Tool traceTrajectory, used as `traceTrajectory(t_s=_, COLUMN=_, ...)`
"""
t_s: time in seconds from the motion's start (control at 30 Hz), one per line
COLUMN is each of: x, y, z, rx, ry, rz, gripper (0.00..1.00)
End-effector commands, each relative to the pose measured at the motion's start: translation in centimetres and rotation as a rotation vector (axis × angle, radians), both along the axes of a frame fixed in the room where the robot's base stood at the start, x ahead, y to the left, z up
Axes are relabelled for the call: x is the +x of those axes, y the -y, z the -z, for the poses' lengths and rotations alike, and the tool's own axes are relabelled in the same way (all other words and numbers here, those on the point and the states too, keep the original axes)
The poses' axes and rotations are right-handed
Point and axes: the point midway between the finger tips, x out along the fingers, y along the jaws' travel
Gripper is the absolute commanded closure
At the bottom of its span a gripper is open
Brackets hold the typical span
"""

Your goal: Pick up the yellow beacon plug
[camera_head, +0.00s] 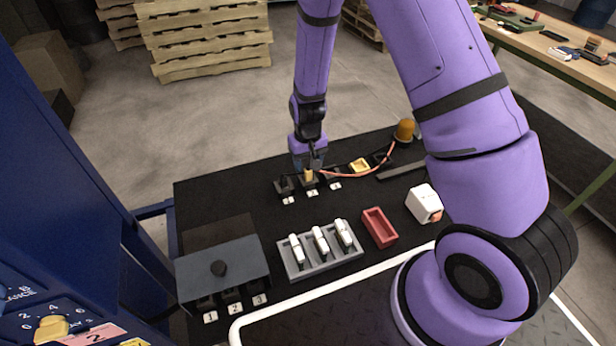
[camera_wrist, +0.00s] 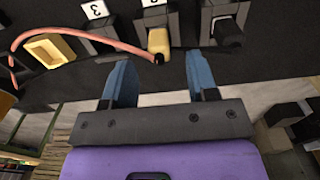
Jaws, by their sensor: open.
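The yellow beacon plug (camera_wrist: 158,42) stands in the middle of three black sockets (camera_wrist: 155,14). A pink-orange cable (camera_wrist: 75,37) runs from its near end off to the left in the wrist view. In the head view the plug (camera_head: 308,175) shows just below my gripper (camera_head: 309,164), and the cable (camera_head: 350,175) leads to an amber beacon (camera_head: 404,130). In the wrist view my gripper (camera_wrist: 160,72) is open, with its blue fingers on either side of the plug's line and apart from it. The plug's base is hidden in the socket.
A yellow open holder (camera_head: 359,165) lies right of the sockets. Nearer are a grey rack (camera_head: 318,267) with three white items, a red tray (camera_head: 379,228), a white box (camera_head: 422,203) and a dark grey box (camera_head: 222,272). Black table surface is clear at the left.

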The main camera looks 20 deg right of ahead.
Motion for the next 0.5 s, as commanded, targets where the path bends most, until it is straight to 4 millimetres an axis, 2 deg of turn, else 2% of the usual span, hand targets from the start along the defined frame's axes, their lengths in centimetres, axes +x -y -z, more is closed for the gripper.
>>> traceTrajectory(t_s=0.2, x=-0.1, y=0.1, z=2.9, rx=-0.001, ry=-0.002, rz=0.001, gripper=0.47)
traceTrajectory(t_s=0.5, x=-0.1, y=0.1, z=3.7, rx=0.000, ry=0.000, rz=0.001, gripper=0.47)
